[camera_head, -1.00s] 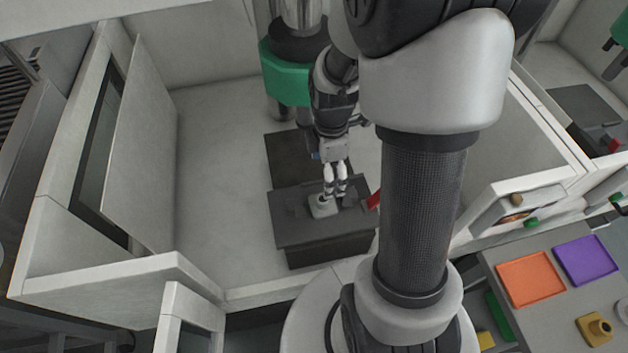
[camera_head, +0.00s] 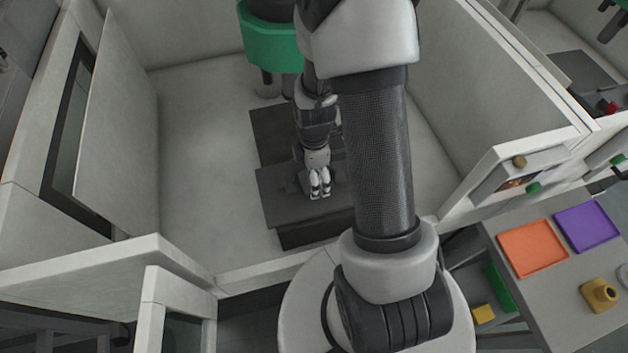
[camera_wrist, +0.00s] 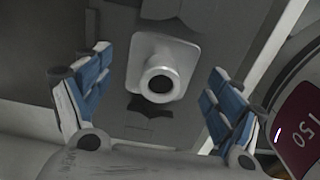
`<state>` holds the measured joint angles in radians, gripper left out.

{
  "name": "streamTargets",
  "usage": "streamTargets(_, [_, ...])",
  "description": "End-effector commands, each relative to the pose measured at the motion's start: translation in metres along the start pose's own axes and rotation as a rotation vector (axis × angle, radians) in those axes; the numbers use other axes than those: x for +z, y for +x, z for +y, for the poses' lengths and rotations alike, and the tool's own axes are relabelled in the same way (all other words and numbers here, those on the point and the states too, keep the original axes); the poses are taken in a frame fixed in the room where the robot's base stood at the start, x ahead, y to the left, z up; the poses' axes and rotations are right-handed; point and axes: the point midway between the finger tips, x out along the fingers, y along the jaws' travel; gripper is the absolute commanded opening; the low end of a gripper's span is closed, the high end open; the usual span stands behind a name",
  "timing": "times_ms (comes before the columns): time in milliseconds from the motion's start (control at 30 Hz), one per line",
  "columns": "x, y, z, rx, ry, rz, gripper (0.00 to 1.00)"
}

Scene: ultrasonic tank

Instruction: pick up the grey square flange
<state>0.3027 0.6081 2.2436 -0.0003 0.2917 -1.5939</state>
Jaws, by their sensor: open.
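The grey square flange (camera_wrist: 184,60) shows in the wrist view, with a rounded square plate and a round hollow boss facing the camera. It lies on the dark grey block (camera_head: 283,211). My gripper (camera_wrist: 159,68) is open, with its blue-padded fingers apart on the left and right of the flange and no contact visible. In the head view my gripper (camera_head: 320,194) points down over the block. The flange cannot be made out there, apparently behind the fingers.
Pale enclosure walls surround the block, with a green-collared machine head (camera_head: 270,38) above and behind. At the right, a side table holds an orange tray (camera_head: 533,248), a purple tray (camera_head: 587,229) and a yellow flanged part (camera_head: 600,294). A dark red part marked 150 (camera_wrist: 300,135) is close on the right.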

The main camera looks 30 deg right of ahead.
Motion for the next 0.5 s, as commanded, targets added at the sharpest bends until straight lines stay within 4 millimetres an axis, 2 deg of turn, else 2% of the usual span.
streamTargets(100, [0.0003,0.0068,0.0006,0.002,0.0,0.0,0.85])
streamTargets(300, [0.0003,0.006,0.0007,0.003,0.0,0.0,0.85])
streamTargets(500, [0.0004,0.0059,0.0006,0.002,0.0,0.0,0.72])
